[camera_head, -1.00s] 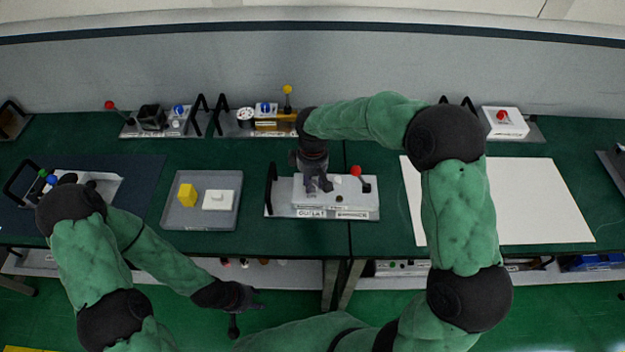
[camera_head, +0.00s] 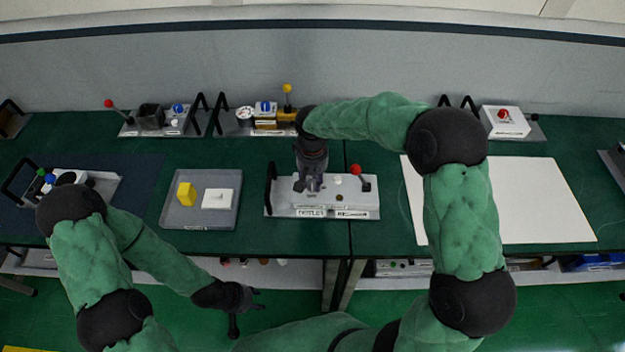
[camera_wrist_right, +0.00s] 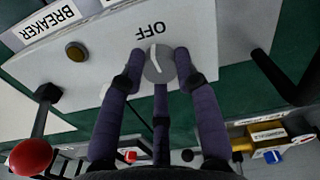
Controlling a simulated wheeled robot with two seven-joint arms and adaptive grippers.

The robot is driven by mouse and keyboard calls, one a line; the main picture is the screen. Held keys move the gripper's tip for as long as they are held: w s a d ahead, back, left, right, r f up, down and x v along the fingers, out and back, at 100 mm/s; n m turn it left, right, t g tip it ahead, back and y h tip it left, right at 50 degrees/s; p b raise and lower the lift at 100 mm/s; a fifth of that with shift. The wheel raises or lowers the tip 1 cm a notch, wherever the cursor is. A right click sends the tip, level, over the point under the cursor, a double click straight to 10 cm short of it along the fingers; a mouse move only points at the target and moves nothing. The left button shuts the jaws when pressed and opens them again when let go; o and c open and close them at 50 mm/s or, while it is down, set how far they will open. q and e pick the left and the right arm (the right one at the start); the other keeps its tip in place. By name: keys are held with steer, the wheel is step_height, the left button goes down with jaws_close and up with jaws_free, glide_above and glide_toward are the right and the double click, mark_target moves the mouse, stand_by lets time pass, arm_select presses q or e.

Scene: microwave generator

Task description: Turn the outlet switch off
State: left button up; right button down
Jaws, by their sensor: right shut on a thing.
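The outlet box (camera_head: 345,190) is a white box on a grey base plate in the middle of the table. Its grey round switch knob (camera_wrist_right: 158,64) has a white pointer line and sits below the word OFF, printed upside down in the right wrist view. My right gripper (camera_head: 312,186) is above the left part of the box, pointing down. In the right wrist view its fingers (camera_wrist_right: 158,75) are closed around the knob. The pointer line runs nearly toward the OFF lettering. My left gripper (camera_head: 242,298) hangs in front of the table's edge, away from the box, its fingers apart.
A red-knobbed lever (camera_head: 357,170) stands on the right of the box, and a black handle (camera_head: 270,188) on its left. A grey tray (camera_head: 178,214) with a yellow block and a white block lies to the left. A white sheet (camera_head: 535,200) lies to the right.

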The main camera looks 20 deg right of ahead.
mark_target(312, 183)
steer(key=shift+a+m, duration=0.1)
steer(key=shift+m, duration=0.2)
steer(key=c, duration=0.9)
jaws_free()
step_height(312, 183, up, 12)
steer(key=shift+f, duration=0.1)
stand_by(0.4)
